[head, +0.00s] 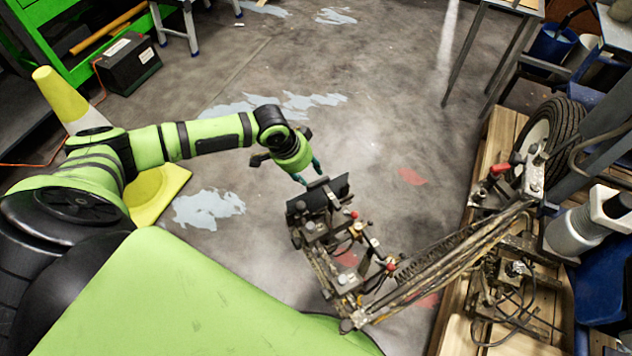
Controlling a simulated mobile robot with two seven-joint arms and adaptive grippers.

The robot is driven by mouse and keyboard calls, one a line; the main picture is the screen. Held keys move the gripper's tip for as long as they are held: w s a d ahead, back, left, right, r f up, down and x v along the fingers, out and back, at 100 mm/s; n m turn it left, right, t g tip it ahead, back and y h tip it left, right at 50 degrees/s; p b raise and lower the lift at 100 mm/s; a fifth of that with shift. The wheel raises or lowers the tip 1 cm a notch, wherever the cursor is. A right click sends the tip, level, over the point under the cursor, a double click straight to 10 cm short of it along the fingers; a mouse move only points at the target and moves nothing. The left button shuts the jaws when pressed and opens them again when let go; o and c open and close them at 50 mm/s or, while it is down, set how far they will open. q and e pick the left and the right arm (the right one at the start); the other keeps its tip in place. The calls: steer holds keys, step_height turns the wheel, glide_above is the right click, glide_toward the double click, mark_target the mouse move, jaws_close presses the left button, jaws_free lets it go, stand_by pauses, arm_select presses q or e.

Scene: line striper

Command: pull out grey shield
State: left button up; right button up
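The grey shield (338,187) is a dark flat plate at the near end of the line striper's arm assembly (330,240), in the middle of the head view. My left gripper (309,176) reaches down from the upper left to the shield's upper edge. Its two teal fingers are apart, with a gap between the tips. The tips are close to a small tab at the shield's top; I cannot tell whether they touch it. Nothing shows held between them. My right gripper is not in view.
The striper's long metal arm runs right to a wooden pallet (493,160) with a tyre (556,130). A yellow and white cone (62,98) stands behind my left arm. A black box (128,64) sits by a green shelf (40,45). The floor beyond the shield is clear.

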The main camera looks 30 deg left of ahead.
mark_target(317, 180)
arm_select(q)
steer(key=b+x, duration=0.4)
steer(key=shift+s+f+b, duration=0.1)
steer(key=shift+f+b, duration=0.05)
steer(key=shift+b, duration=0.25)
steer(key=shift+d+f, duration=0.1)
steer(key=shift+f, duration=0.2)
steer(key=shift+w+b+x, duration=0.2)
steer(key=shift+b+x, duration=0.3)
steer(key=shift+x, duration=0.9)
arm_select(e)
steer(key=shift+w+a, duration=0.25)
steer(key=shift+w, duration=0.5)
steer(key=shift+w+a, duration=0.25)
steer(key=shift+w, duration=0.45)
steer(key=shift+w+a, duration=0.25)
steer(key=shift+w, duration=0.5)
arm_select(q)
steer(key=shift+w+r+p, duration=0.15)
steer(key=shift+w+p, duration=0.1)
steer(key=shift+p, duration=0.05)
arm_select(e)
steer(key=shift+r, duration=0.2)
arm_select(q)
steer(key=shift+a, duration=0.25)
jaws_close()
steer(key=shift+w+r, duration=0.1)
